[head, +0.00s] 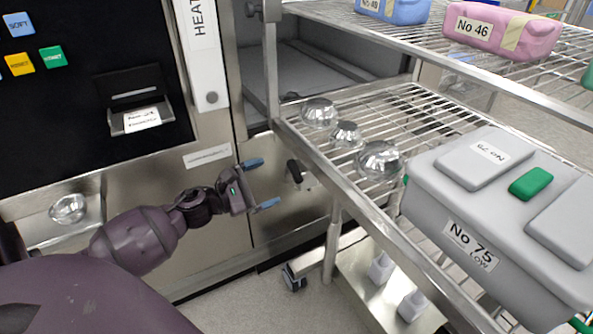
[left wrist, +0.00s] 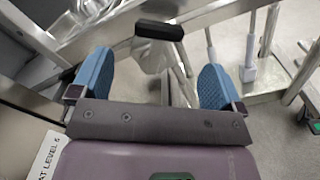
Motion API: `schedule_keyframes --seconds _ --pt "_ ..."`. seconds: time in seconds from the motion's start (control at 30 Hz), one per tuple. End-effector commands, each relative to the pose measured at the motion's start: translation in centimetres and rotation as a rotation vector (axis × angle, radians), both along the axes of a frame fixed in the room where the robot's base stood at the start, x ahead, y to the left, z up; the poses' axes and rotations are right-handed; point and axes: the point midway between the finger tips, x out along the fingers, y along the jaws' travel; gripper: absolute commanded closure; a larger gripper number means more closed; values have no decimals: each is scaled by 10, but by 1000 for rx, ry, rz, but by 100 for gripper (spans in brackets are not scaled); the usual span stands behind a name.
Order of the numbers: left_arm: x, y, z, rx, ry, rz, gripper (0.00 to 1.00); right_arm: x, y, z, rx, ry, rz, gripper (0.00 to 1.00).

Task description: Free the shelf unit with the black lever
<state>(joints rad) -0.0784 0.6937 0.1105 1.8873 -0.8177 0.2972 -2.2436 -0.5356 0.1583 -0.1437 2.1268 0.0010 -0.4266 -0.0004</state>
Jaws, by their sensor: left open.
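The black lever (head: 294,171) sits on the steel front panel below the shelf's near left corner. In the left wrist view the black lever (left wrist: 159,31) lies ahead of the fingers, near the top middle. My left gripper (head: 262,183) is open and empty, just left of the lever and apart from it; its blue fingers also show in the left wrist view (left wrist: 157,82). The wheeled wire shelf unit (head: 337,163) stands against the washer opening. My right gripper is not in view.
On the shelf are several steel bowls (head: 379,160) and a grey box marked No 75 (head: 424,188). A pink box (head: 501,29) and a blue box (head: 404,12) sit on the upper rack. A caster (head: 294,279) stands on the floor. A steel bowl (head: 68,209) lies in a tray at left.

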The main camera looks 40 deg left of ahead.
Motion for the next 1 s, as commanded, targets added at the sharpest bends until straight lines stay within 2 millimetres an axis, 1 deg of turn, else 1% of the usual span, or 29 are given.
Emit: schedule_keyframes --seconds 0.03,0.3,0.5,0.7,1.0 --pt "8 -4 1 1 -2 -2 6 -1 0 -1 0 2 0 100" --pt "49 -20 0 -2 0 -1 6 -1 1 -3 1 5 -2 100" --pt "71 -29 0 -2 0 -1 6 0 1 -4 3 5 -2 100" --pt "81 -34 0 -2 1 1 6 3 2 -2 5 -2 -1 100" --pt "83 -34 0 -3 1 1 6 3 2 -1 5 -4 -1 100"
